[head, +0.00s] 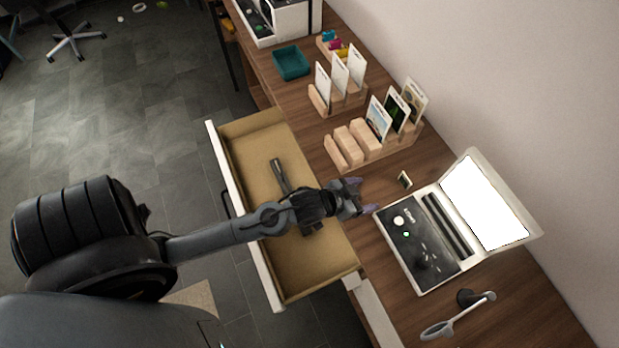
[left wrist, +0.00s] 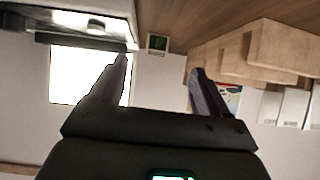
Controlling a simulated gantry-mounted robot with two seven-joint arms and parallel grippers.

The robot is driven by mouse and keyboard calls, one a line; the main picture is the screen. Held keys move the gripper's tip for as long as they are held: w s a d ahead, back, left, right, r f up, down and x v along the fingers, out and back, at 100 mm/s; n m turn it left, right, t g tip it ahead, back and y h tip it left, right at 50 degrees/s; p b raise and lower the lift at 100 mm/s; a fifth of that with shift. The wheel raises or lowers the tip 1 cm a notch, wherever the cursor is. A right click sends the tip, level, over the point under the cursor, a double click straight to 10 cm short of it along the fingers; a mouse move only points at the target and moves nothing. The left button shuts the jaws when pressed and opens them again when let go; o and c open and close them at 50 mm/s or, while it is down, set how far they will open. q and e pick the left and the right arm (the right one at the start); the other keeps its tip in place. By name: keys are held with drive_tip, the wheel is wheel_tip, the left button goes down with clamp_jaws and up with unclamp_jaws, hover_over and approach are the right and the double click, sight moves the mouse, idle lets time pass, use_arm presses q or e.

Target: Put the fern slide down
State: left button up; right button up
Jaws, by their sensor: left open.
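The fern slide (head: 405,180) is a small pale-framed square with a dark picture. It lies on the wooden desk between the slide holder and the light box. In the left wrist view the slide (left wrist: 158,43) shows a green picture, beyond the gap between my fingertips. My left gripper (head: 365,196) is open and empty, over the desk edge to the left of the slide and apart from it. The left wrist view shows its two spread fingers (left wrist: 158,68). My right gripper is not in view.
The light box (head: 418,240) with its lit white panel stands right of the slide. A wooden holder (head: 335,153) with several cards stands behind it. An open drawer (head: 245,155) lies under my left arm. A magnifier (head: 437,330) and a teal tray (head: 291,63) are on the desk.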

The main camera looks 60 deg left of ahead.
use_arm(q)
drive_tip(key=s+a+g+y, duration=0.1)
drive_tip(key=s+g, duration=0.6)
drive_tip(key=s, duration=1.1)
drive_tip(key=shift+s+a+g, duration=0.25)
drive_tip(key=shift+s+g, duration=0.05)
drive_tip(key=shift+g, duration=0.1)
